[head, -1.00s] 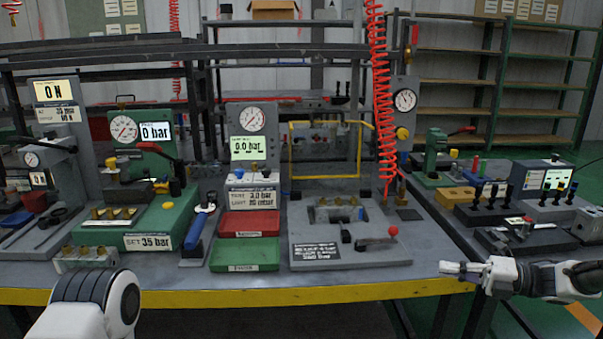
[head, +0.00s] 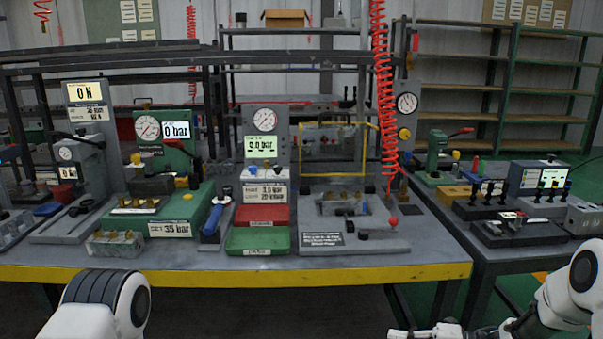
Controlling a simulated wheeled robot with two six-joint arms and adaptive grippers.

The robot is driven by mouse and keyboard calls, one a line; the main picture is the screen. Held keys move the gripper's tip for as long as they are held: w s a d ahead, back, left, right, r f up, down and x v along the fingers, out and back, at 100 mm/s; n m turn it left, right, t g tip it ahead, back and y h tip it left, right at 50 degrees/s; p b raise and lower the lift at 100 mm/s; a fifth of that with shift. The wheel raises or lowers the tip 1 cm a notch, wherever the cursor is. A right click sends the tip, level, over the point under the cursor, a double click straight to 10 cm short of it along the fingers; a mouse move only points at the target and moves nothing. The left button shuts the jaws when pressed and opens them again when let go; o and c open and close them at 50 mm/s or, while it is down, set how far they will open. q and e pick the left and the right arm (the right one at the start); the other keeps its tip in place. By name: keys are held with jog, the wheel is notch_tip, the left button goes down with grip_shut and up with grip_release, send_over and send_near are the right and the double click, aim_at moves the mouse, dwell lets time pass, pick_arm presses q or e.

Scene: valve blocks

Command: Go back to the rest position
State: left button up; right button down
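My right gripper (head: 424,333) shows at the bottom edge of the head view, below and in front of the table's front edge. It is partly cut off by the frame, and its fingers are too small to read. It touches nothing that I can see. My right arm comes in from the lower right corner. Part of my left arm shows at the lower left, in front of the table. My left gripper is out of the picture.
The workbench (head: 300,275) has a yellow front edge. On it stand a green press (head: 170,215), a red tray (head: 262,215), a green tray (head: 258,241) and a grey valve fixture (head: 345,245). A red coiled hose (head: 383,100) hangs over it. A second table (head: 480,250) stands at right.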

jog(key=s+a+f+m+h, duration=0.3)
jog(key=s+f+m+h, duration=0.1)
jog(key=s+f+m, duration=0.5)
jog(key=s+a+f+m+h, duration=0.2)
jog(key=s+f+m+h, duration=0.2)
jog(key=s+f+m, duration=0.45)
jog(key=s+d+f+m+g+h, duration=0.2)
jog(key=s+d+m+g+h, duration=0.15)
jog(key=s+d+m, duration=0.35)
jog(key=s+d+f+m+g+h, duration=0.25)
jog(key=s+m+h, duration=0.2)
jog(key=s, duration=0.55)
notch_tip(320, 180, up, 14)
jog(key=p, duration=1.3)
jog(key=shift+w+a+f+y, duration=0.15)
jog(key=shift+w+f+y, duration=0.05)
jog(key=shift+w+y, duration=0.15)
